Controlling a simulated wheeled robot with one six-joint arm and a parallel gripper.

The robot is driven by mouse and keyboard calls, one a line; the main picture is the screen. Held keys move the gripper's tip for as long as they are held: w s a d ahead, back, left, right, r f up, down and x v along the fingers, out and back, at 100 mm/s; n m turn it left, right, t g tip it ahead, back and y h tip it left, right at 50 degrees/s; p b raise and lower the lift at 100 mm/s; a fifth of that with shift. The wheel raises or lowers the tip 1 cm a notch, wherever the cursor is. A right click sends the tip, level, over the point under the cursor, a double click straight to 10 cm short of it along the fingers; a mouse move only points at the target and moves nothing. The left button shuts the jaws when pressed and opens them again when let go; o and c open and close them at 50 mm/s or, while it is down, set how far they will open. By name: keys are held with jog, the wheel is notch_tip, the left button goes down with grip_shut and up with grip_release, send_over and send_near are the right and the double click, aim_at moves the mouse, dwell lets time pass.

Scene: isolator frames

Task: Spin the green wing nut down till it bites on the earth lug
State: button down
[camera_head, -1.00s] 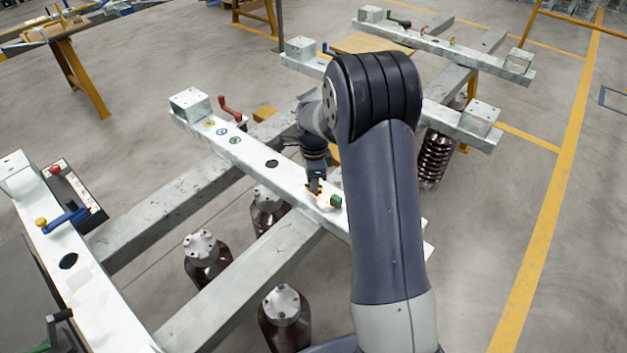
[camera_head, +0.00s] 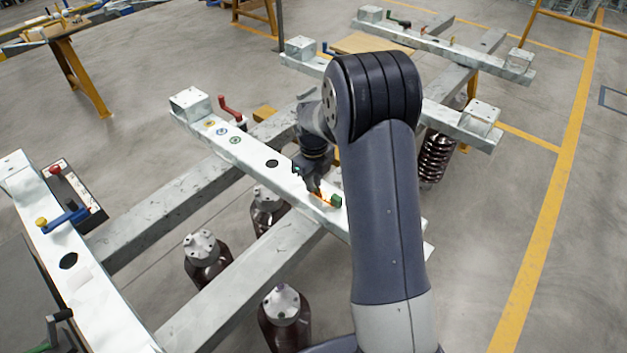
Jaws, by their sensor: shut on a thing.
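My gripper (camera_head: 315,190) points down at the near cross beam (camera_head: 250,158), low over its right half. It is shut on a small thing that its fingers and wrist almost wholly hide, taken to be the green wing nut. An orange, copper-coloured strip (camera_head: 323,201), seemingly the earth lug, lies on the beam at the fingertips. Whether the nut touches the lug cannot be seen.
A red crank handle (camera_head: 231,108) stands behind the beam's left part. Coloured rings (camera_head: 222,132) and a dark hole (camera_head: 272,164) lie along its top. Brown insulators (camera_head: 203,256) stand below. Another beam (camera_head: 88,285) at left carries a blue-handled lever (camera_head: 66,216).

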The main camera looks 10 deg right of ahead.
jog(key=shift+w+r+m, duration=0.1)
jog(key=shift+m, duration=0.85)
jog(key=shift+w+r+m, duration=0.1)
jog(key=shift+m, duration=0.85)
jog(key=c, duration=1.3)
grip_release()
jog(key=shift+s+f, duration=0.1)
jog(key=shift+s, duration=0.05)
jog(key=shift+c, duration=0.2)
notch_tip(320, 180, up, 11)
jog(key=shift+f, duration=0.1)
